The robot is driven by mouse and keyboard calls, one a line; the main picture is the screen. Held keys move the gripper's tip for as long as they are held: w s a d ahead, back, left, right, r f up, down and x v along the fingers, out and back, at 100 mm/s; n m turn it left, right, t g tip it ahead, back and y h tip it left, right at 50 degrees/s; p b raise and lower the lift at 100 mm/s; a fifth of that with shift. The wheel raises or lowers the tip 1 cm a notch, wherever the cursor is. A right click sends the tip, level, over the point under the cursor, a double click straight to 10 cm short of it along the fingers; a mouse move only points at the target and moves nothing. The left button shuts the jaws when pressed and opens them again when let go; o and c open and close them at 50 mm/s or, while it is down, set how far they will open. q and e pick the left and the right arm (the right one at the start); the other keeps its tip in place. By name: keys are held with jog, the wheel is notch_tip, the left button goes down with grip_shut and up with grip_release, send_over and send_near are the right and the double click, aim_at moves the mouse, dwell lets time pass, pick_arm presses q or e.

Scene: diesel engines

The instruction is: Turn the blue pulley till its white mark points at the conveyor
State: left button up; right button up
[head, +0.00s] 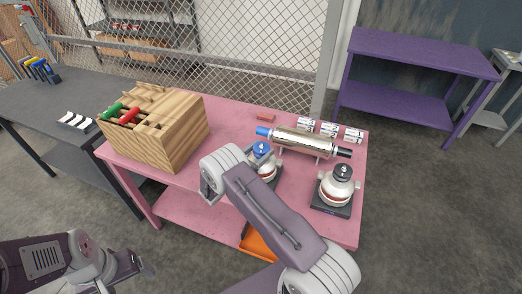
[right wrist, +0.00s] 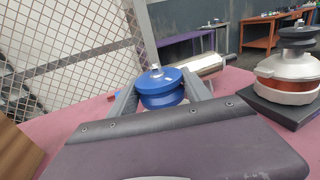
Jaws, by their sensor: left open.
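The blue pulley (head: 262,150) sits on top of a small pale unit on the pink table, partly behind my right arm in the head view. In the right wrist view the blue pulley (right wrist: 162,88) stands between the two fingers of my right gripper (right wrist: 160,80), with a silver nut on top. The fingers lie close along both its sides; whether they press on it I cannot tell. I cannot make out its white mark or a conveyor. My left gripper (head: 138,268) is open and empty, low at the left, away from the table.
A second unit with a black pulley (head: 342,172) stands to the right. A wooden block (head: 165,135) with coloured handles fills the table's left. A mesh fence (head: 250,50) stands behind.

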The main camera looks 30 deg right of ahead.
jog(key=shift+w+f+m+g+h+b, duration=0.15)
jog(key=shift+m+g+h+b, duration=0.15)
jog(key=shift+m+g+b, duration=0.95)
jog(key=shift+s+f+m+g+h+b, duration=0.25)
jog(key=shift+g+b, duration=0.5)
jog(key=shift+b, duration=1.25)
jog(key=shift+w+r+g+b, duration=0.2)
jog(key=shift+r+g+b, duration=0.1)
jog(key=shift+r+g, duration=0.15)
jog(key=o, duration=1.4)
jog(key=shift+a, duration=0.1)
jog(key=a, duration=0.3)
jog(key=a+b, duration=0.1)
jog(key=a, duration=0.2)
jog(key=s+a+b, duration=0.1)
jog(key=a, duration=0.2)
